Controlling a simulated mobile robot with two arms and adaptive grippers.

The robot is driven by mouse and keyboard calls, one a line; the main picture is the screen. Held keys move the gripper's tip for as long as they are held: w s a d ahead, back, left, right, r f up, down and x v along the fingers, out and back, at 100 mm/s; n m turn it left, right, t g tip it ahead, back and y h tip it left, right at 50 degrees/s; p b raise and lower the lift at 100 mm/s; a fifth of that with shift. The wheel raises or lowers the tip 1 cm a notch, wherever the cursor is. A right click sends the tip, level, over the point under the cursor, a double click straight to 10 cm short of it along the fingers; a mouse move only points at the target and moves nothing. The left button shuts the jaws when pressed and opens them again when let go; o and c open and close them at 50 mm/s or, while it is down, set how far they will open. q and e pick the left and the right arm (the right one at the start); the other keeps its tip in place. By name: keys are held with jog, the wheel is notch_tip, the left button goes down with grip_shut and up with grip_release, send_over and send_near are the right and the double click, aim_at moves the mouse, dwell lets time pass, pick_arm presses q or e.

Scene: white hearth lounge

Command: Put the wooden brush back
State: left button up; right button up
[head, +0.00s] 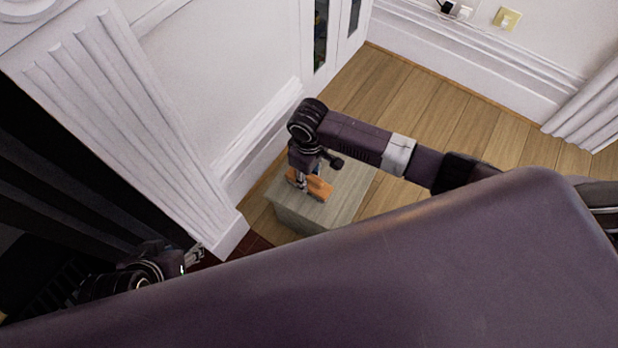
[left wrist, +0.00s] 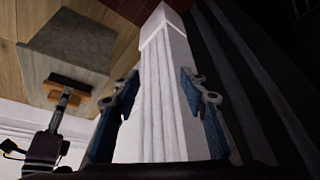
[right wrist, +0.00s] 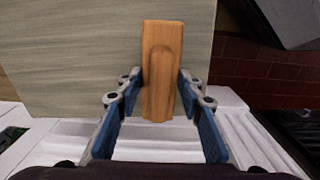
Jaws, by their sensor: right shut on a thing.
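The wooden brush (head: 320,188) is orange-brown and sits at the top of a grey-green wooden box (head: 342,208). In the right wrist view the brush (right wrist: 162,60) lies between the blue-padded fingers of my right gripper (right wrist: 160,88), which is shut on it. The left wrist view shows the brush (left wrist: 60,98) side-on, with its dark bristle side toward the box (left wrist: 62,45). I cannot tell whether the bristles touch it. My left gripper (head: 194,258) is at the lower left, away from the brush; its fingers (left wrist: 158,92) are spread and empty.
A white fluted pilaster (head: 120,115) stands beside my left gripper, next to a dark fireplace opening (head: 60,190). A white wall runs behind the box. Open wooden floor (head: 430,110) lies beyond and to the right. Dark red tiles (right wrist: 255,70) border the box.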

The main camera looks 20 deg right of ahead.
jog(key=o, duration=1)
jog(key=shift+f, duration=0.1)
